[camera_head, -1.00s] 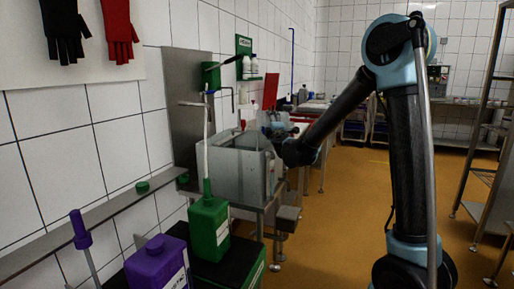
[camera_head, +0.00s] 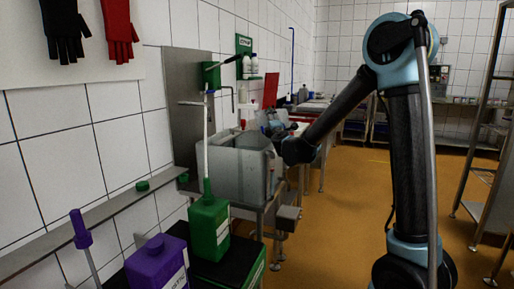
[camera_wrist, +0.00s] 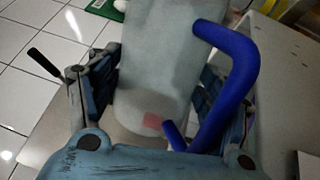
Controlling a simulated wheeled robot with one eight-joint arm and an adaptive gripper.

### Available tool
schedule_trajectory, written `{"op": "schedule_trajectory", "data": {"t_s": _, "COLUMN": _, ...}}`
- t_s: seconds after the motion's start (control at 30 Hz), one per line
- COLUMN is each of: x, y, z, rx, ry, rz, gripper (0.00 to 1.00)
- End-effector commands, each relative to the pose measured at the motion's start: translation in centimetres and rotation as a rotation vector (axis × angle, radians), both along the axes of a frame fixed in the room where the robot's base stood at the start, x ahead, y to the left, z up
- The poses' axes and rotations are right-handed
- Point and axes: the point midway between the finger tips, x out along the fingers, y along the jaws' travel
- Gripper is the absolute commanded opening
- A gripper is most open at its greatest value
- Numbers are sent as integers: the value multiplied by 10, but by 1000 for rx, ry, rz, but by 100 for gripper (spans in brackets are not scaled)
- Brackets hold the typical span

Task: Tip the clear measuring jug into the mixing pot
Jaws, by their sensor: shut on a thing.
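The clear measuring jug (camera_wrist: 160,65) fills the middle of the wrist view, with a blue handle (camera_wrist: 240,60) on its right side and a small pinkish patch low on its wall. My gripper (camera_wrist: 150,100) has a finger on each side of the jug and is shut on it. In the head view my gripper (camera_head: 275,129) is small, beyond the grey steel basin, with the pale jug (camera_head: 264,115) at its end. The jug's contents and its exact tilt cannot be told. I cannot make out the mixing pot for sure in either view.
A grey steel basin (camera_head: 238,172) stands by the left wall. Nearer are a green canister (camera_head: 209,229) and a purple canister (camera_head: 157,265) on a dark box. A red board (camera_head: 270,90) stands behind the gripper. The orange floor (camera_head: 345,225) is clear; a rack (camera_head: 487,130) stands at right.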

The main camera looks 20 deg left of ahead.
Motion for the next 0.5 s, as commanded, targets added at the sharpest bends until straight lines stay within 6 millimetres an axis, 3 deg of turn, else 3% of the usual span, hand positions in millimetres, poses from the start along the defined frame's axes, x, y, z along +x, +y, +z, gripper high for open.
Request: {"op": "schedule_trajectory", "data": {"t_s": 0.5, "x": -2, "y": 3, "z": 2, "rx": -63, "ry": -30, "rz": 0, "gripper": 36}}
